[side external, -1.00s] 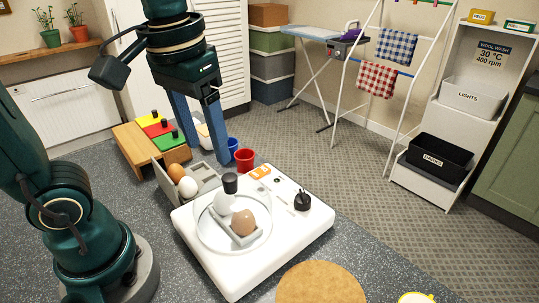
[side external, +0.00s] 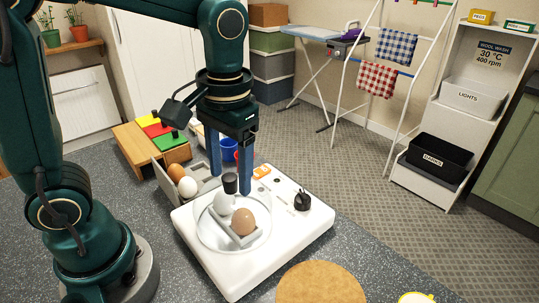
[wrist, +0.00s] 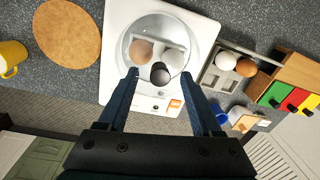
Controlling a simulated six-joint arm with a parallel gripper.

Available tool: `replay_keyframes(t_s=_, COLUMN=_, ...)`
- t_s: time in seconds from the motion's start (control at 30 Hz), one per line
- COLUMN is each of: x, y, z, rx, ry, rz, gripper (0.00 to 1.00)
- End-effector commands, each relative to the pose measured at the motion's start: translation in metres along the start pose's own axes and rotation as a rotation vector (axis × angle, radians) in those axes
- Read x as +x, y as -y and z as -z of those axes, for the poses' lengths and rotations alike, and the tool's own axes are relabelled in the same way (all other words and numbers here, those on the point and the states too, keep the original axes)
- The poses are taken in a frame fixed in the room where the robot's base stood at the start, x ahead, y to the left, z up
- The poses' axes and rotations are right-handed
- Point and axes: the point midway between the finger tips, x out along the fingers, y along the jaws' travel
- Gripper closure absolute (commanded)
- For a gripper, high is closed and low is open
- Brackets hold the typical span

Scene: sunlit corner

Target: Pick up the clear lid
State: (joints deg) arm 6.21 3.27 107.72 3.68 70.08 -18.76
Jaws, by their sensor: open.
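The clear lid (side external: 207,228) is a see-through dome with a black knob (side external: 230,184). It sits over a round well on a white appliance (side external: 285,240). A brown egg (side external: 243,222) and a white egg (side external: 224,203) show through it, in a grey holder. The lid also shows in the wrist view (wrist: 131,52). My gripper (side external: 230,186) is open with two blue fingers, pointing down above the appliance. In the wrist view, my gripper (wrist: 160,73) has one fingertip on each side of the knob. I cannot tell how far above the knob the fingertips are.
A grey egg tray (side external: 205,182) with a brown and a white egg stands behind left of the appliance. A black dial (side external: 302,202) is on the appliance's right. Blue and red cups stand behind. A round cork mat (side external: 320,285) lies in front, a yellow mug (side external: 415,298) beyond it.

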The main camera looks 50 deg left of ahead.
Motion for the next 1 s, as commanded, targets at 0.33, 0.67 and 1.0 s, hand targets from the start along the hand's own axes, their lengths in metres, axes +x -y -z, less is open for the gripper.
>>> replay_keyframes(t_s=0.33, x=0.0006, y=0.0001, z=0.0001, rx=0.0, ry=-0.001, rz=0.0, gripper=0.72)
replay_keyframes(t_s=0.67, x=0.0005, y=0.0, z=0.0001, rx=0.0, ry=-0.001, rz=0.0, gripper=1.0)
replay_keyframes(t_s=1.0, x=0.0004, y=0.0001, z=0.0001, rx=0.0, ry=-0.001, rz=0.0, gripper=1.0)
